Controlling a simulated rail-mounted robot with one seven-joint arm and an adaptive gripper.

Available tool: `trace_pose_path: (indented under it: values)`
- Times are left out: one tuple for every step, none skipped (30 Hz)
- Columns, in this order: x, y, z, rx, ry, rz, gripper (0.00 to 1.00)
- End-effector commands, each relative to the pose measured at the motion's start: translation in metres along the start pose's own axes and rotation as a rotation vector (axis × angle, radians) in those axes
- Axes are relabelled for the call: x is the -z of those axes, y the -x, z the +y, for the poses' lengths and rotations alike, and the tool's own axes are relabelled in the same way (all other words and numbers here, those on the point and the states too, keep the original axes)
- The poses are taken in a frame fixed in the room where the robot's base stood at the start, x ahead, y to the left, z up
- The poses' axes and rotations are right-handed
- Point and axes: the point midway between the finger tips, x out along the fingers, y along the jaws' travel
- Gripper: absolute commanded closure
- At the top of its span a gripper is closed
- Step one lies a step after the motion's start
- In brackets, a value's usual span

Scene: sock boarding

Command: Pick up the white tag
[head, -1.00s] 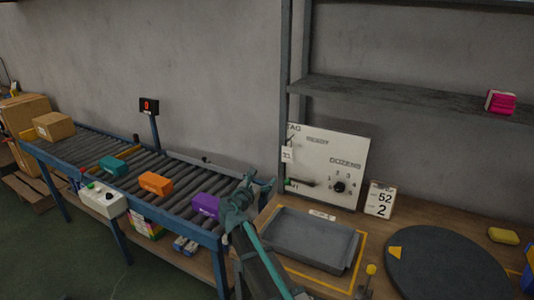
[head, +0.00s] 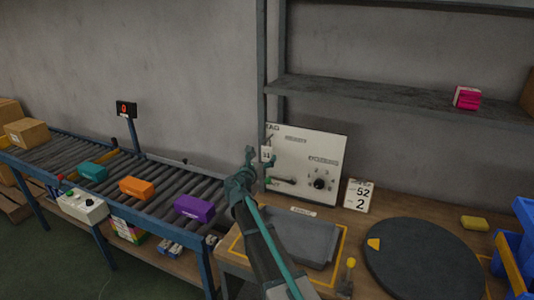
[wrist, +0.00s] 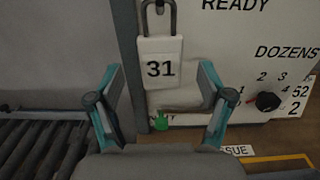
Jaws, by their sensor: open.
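The white tag (wrist: 160,53), marked 31, hangs upright from a grey hook or loop near the left edge of the white board. In the head view the tag (head: 266,154) is small and partly framed by my gripper. My gripper (wrist: 159,78) is open and empty, with one teal-sided finger on each side of the tag's lower part in the wrist view. The tag appears beyond the fingertips, and I see no contact. In the head view my gripper (head: 262,160) is raised in front of the board's left side.
The white board (head: 312,180) carries a black knob (head: 319,184) and a green-ended lever. A card reading 52 and 2 (head: 359,195) stands to its right. A grey tray (head: 300,238) lies below. A dark post (head: 262,70) rises beside the tag, and the conveyor (head: 150,165) is at left.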

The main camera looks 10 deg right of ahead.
Motion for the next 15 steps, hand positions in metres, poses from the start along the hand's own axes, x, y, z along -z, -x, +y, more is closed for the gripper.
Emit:
trace_pose_path:
  values:
    - [-0.003, -0.009, 0.001, 0.001, 0.001, 0.000, 0.21]
    - [-0.003, -0.013, 0.001, 0.001, 0.001, 0.001, 0.21]
    - [-0.003, -0.019, 0.000, 0.002, 0.001, 0.001, 0.21]
    - [-0.002, -0.024, -0.001, 0.002, 0.001, 0.001, 0.21]
    - [-0.001, -0.028, 0.000, 0.002, 0.001, 0.001, 0.21]
    - [-0.001, -0.033, 0.000, 0.002, 0.001, 0.001, 0.21]
    - [-0.001, -0.036, 0.000, 0.001, 0.000, 0.001, 0.21]
    - [0.000, -0.038, 0.000, 0.000, 0.000, 0.001, 0.21]
    - [0.000, -0.040, 0.000, 0.000, 0.000, 0.001, 0.21]
    - [0.000, -0.041, 0.000, 0.000, 0.000, 0.001, 0.21]
    - [0.001, -0.041, -0.001, 0.000, 0.000, 0.001, 0.21]
    - [0.001, -0.041, -0.001, -0.001, -0.001, 0.001, 0.21]
    - [0.001, -0.040, -0.001, -0.001, -0.001, 0.001, 0.21]
    - [0.001, -0.040, -0.001, -0.001, -0.001, 0.001, 0.21]
    - [0.001, -0.040, -0.001, 0.000, -0.001, 0.001, 0.21]
